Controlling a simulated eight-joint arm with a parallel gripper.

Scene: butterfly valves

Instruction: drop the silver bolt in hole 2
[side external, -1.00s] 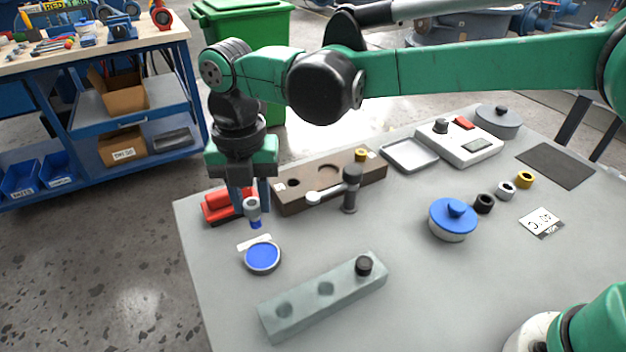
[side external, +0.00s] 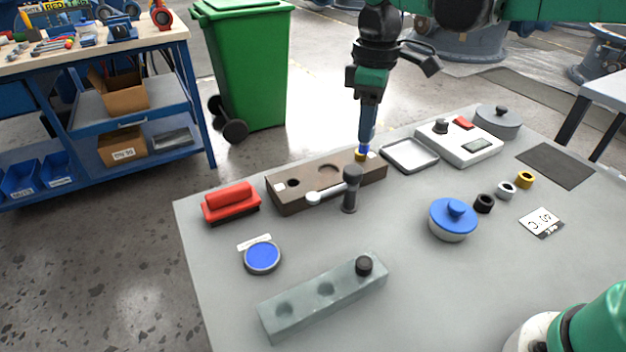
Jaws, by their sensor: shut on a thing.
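My gripper (side external: 367,138) points down over the right end of the brown block (side external: 310,188), its fingers seen nearly edge-on. The brown block also has a small hole at left and a wider recess in the middle. A grey-green block (side external: 300,315) in front has two empty holes and a black bolt (side external: 364,266) at its right end. No hole number is readable.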

